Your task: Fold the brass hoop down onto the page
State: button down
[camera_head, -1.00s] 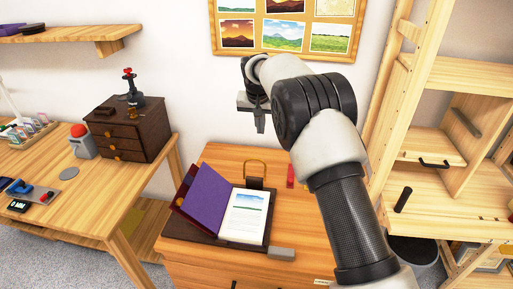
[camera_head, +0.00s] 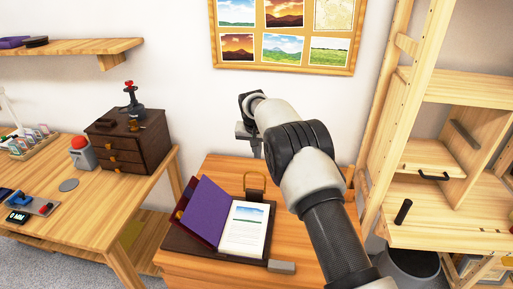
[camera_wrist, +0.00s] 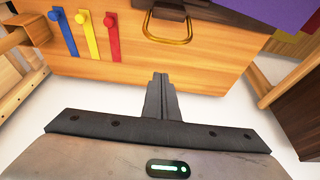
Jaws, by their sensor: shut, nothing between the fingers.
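The brass hoop (camera_head: 255,177) stands upright at the back edge of the dark board under the open book, hinged at a dark block. It also shows in the wrist view (camera_wrist: 168,41) at the top, past my fingertips. The open page (camera_head: 245,228) has a small landscape picture and text, and the purple cover (camera_head: 217,212) stands tilted up at its left. My gripper (camera_head: 257,150) is above and behind the hoop, near the wall, and apart from it. In the wrist view my gripper (camera_wrist: 161,76) has its fingers together with nothing between them.
The wooden cabinet (camera_head: 185,262) carries the book. Blue, red (camera_wrist: 92,38) and yellow strips hang beside the hoop in the wrist view. A grey block (camera_head: 281,267) lies at the board's front corner. A shelf unit (camera_head: 445,150) stands right, a desk (camera_head: 85,215) left.

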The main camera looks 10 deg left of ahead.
jog(key=shift+s+f, duration=0.7)
jog(key=shift+f, duration=0.25)
jog(key=shift+s+f, duration=0.65)
jog(key=shift+f, duration=0.25)
jog(key=shift+s+f+b, duration=0.1)
jog(key=shift+f+b, duration=0.05)
jog(key=shift+b, duration=0.15)
